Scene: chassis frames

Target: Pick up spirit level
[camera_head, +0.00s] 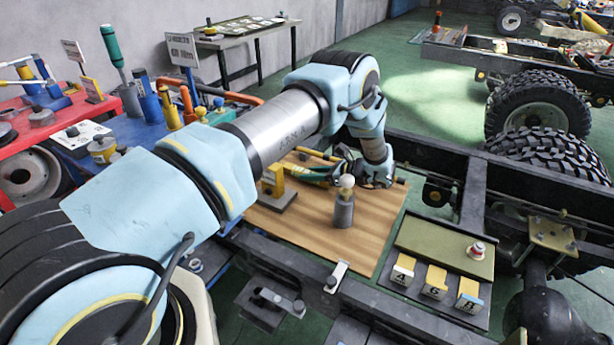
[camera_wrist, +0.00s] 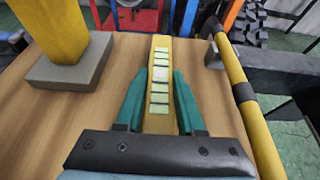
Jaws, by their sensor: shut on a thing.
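The spirit level (camera_wrist: 161,58) is a yellow bar with a row of several pale windows along its top. In the wrist view it lies lengthwise between the two green fingers of my gripper (camera_wrist: 159,85), which are shut on its sides. Its near end is hidden by the dark gripper body. In the head view my gripper (camera_head: 318,174) is low over the wooden board (camera_head: 290,232), and the level is mostly hidden by the arm and fingers. I cannot tell whether the level touches the board.
A yellow block on a grey base (camera_head: 276,195) stands left of my gripper. A yellow and black bar (camera_wrist: 238,80) runs close on the right. A grey cylinder with a pale ball (camera_head: 344,208) stands nearer the front. The board's front part is clear.

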